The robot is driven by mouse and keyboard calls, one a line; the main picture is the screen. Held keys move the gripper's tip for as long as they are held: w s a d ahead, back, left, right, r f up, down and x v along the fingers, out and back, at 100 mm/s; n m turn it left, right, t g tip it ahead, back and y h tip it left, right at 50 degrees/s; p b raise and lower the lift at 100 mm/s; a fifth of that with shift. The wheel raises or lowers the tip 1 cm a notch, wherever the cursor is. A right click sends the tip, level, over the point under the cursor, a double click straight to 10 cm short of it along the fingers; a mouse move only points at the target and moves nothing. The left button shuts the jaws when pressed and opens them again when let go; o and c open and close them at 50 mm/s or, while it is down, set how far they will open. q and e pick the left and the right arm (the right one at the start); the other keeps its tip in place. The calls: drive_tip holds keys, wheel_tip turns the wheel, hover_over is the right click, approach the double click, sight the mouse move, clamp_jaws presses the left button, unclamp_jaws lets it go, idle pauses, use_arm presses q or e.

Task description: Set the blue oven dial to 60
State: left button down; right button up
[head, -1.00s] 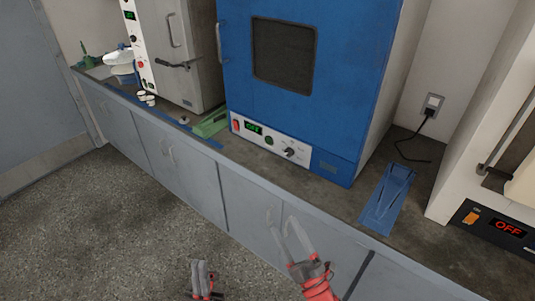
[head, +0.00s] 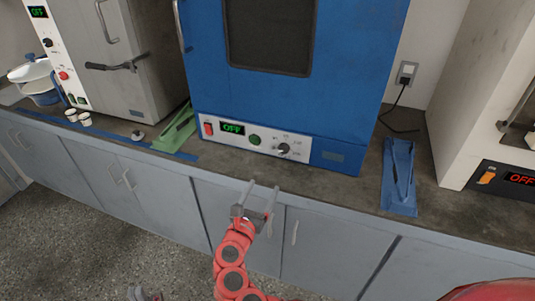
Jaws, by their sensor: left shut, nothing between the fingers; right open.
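The blue oven (head: 350,80) stands on the counter with its door closed. Its white control panel carries a display (head: 232,128) reading OFF in green, a red switch (head: 208,128), a green button (head: 254,139) and the dial (head: 283,148). The dial's scale marks are too small to read. My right gripper (head: 260,193) is open and empty, with its fingers pointing up toward the panel, below and left of the dial and apart from it. My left gripper (head: 145,294) is shut and empty at the bottom edge, mostly cut off, far from the oven.
A grey oven (head: 150,70) stands to the left, with a green tool (head: 176,130) beside it. A blue stand (head: 398,180) lies right of the blue oven. Another device with a red OFF display (head: 522,180) stands at the far right. The counter front before the panel is clear.

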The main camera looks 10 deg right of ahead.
sight(283, 150)
drive_tip(key=x, duration=1.7)
drive_tip(key=shift+d, duration=0.25)
clamp_jaws()
